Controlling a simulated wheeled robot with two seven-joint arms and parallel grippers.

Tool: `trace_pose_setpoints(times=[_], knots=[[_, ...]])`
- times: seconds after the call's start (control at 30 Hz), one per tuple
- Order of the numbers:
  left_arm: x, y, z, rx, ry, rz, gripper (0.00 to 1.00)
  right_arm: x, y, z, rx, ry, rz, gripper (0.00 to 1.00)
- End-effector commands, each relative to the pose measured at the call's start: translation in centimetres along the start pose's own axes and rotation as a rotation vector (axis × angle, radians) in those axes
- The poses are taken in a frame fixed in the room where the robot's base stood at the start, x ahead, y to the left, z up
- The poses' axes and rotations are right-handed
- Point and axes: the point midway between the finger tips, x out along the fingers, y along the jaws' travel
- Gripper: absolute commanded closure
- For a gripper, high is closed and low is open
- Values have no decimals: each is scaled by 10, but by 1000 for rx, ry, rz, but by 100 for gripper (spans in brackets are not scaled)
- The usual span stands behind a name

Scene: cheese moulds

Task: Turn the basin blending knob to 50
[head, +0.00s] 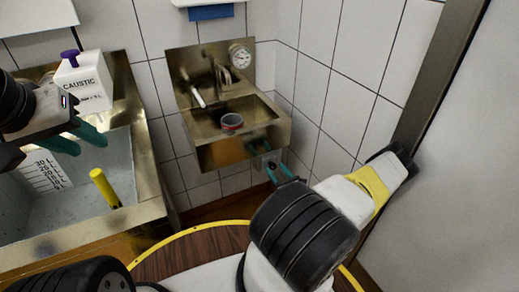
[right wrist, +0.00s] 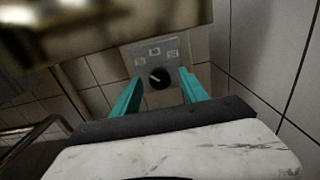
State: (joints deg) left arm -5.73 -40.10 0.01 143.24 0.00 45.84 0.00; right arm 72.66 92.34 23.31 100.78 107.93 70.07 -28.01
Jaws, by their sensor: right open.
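The blending knob (right wrist: 159,78) is a round black dial with a light pointer mark on a grey plate (right wrist: 172,53) with small labels. In the head view the plate (head: 264,161) sits under the front of the wall basin (head: 217,150). My right gripper (right wrist: 161,100) is open, its teal fingers on either side of the knob in the picture; I see no contact. In the head view the right gripper (head: 279,172) is just below the basin front. The label numbers are too small to read. My left gripper (head: 90,132) is over the large sink at the left, its fingers apart and empty.
At left, a white CAUSTIC container (head: 84,82) stands by the large sink (head: 147,150), which holds a yellow-handled thing (head: 104,187). A door frame is at right.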

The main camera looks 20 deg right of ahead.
Motion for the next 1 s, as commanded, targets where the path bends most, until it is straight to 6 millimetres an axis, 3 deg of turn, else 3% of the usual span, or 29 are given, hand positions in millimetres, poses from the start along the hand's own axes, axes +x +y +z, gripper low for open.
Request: trace_pose_setpoints(times=[0.3, 0.57, 0.6, 1.0], knots=[[0, 0, 0, 0, 0, 0, 64, 2, 2, 0, 0, 1, -4, 49], [0, 0, 0, 0, 0, 0, 64, 2, 2, 0, 0, 1, -4, 98], [0, 0, 0, 0, 0, 0, 64, 2, 2, 0, 0, 1, -4, 100], [0, 0, 0, 0, 0, 0, 64, 2, 2, 0, 68, 0, -4, 100]])
